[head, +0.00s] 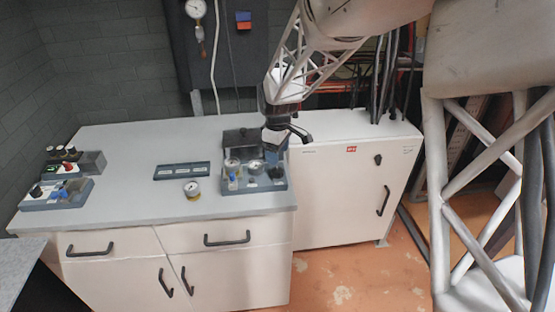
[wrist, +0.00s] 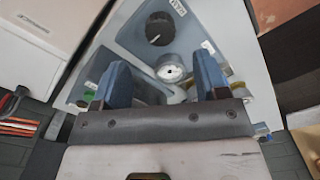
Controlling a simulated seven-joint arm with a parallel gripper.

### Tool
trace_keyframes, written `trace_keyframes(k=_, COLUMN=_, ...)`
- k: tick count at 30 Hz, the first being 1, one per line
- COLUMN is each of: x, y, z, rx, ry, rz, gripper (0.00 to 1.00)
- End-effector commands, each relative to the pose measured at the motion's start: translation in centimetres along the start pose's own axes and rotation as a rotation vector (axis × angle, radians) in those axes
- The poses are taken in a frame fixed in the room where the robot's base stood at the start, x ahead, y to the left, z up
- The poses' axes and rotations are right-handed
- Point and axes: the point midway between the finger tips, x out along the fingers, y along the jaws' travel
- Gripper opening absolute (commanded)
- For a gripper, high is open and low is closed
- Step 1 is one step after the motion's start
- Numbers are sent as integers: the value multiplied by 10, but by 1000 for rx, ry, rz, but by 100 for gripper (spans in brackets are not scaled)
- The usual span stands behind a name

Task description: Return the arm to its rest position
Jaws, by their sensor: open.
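My gripper (head: 284,132) hangs at the end of my arm over the back right part of the grey-topped bench (head: 120,150). It is above a blue-grey panel unit (head: 272,185) that carries gauges and a dark knob. In the wrist view my gripper (wrist: 160,90) shows two blue fingers spread apart with nothing held between them. A round white gauge (wrist: 170,68) and a black knob (wrist: 160,28) on the panel lie beyond the fingertips. Part of the panel unit is hidden behind my gripper in the head view.
A loose-looking gauge (head: 192,189) and a flat blue-grey plate (head: 181,171) are on the bench. Control boxes (head: 60,190) stand at its left end. A white cabinet (head: 335,190) adjoins on the right. Cables (head: 390,80) and a dark wall panel (head: 260,60) are behind.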

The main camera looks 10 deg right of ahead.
Motion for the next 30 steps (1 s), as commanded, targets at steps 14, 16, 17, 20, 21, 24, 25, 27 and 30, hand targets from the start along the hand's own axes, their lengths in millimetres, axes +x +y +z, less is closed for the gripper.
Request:
trace_keyframes(k=14, x=-9, y=0, z=0, rx=0, ry=0, rz=0, gripper=67)
trace_keyframes(k=16, x=-10, y=0, z=0, rx=1, ry=0, rz=0, gripper=67)
trace_keyframes(k=17, x=-10, y=-1, z=1, rx=3, ry=0, rz=0, gripper=67)
trace_keyframes(k=20, x=-14, y=-3, z=4, rx=14, ry=2, rz=3, gripper=67)
trace_keyframes(k=21, x=-17, y=-5, z=7, rx=22, ry=4, rz=5, gripper=67)
trace_keyframes(k=24, x=-28, y=-11, z=16, rx=54, ry=9, rz=11, gripper=67)
trace_keyframes(k=25, x=-31, y=-14, z=19, rx=66, ry=11, rz=13, gripper=67)
trace_keyframes(k=27, x=-42, y=-21, z=28, rx=99, ry=17, rz=20, gripper=67)
trace_keyframes(k=30, x=-58, y=-34, z=45, rx=159, ry=26, rz=30, gripper=67)
